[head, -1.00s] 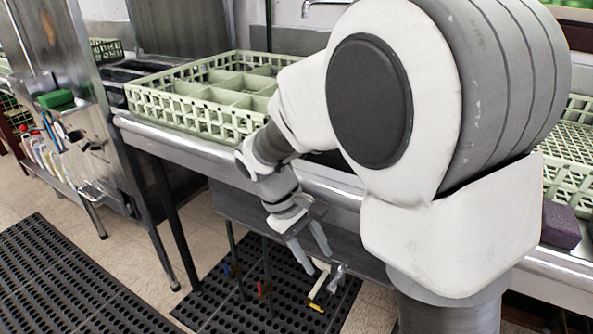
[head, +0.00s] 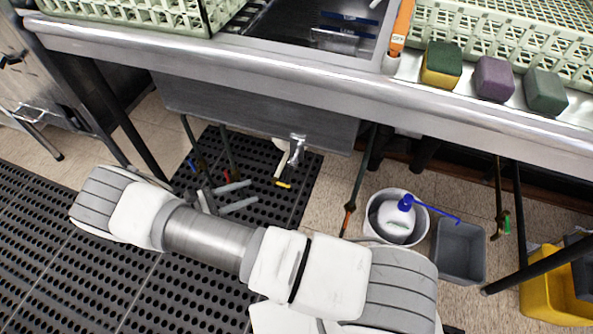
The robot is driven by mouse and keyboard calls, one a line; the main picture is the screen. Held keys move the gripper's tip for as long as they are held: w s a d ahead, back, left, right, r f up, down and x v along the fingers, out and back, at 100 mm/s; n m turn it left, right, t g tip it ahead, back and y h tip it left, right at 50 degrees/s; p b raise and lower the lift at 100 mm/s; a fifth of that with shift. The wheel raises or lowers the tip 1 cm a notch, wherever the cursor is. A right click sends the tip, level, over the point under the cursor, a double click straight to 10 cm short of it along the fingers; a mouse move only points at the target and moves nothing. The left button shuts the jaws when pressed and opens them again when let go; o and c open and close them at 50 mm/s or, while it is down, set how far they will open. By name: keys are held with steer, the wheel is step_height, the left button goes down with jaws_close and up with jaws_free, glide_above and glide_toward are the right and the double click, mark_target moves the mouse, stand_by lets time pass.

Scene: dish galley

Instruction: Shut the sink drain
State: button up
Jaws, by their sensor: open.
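The sink basin (head: 265,118) hangs below the steel counter. A metallic drain fitting (head: 297,148) shows at its lower front edge. A pale handle with a yellow end (head: 283,184) hangs below and slightly left of the fitting, slanting down. My gripper (head: 254,193) is open and empty, its two grey fingers apart and pointing right toward the handle. In the picture a small gap shows between the fingertips and the handle; I cannot tell the depth between them. The drain's opening inside the basin is not clearly visible.
Table legs and pipes stand around the basin. Black mats (head: 40,250) cover the floor. Sponges (head: 494,79) and racks (head: 130,12) sit on the counter.

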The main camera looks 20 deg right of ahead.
mark_target(290, 172)
step_height(290, 172, down, 4)
steer(key=n+t+h, duration=0.1)
steer(key=n+t, duration=0.2)
steer(key=b+x, duration=0.2)
steer(key=x, duration=1.4)
steer(key=shift+s+d+b, duration=0.2)
steer(key=shift+d+b, duration=0.1)
steer(key=shift+d, duration=0.15)
jaws_close()
stand_by(0.4)
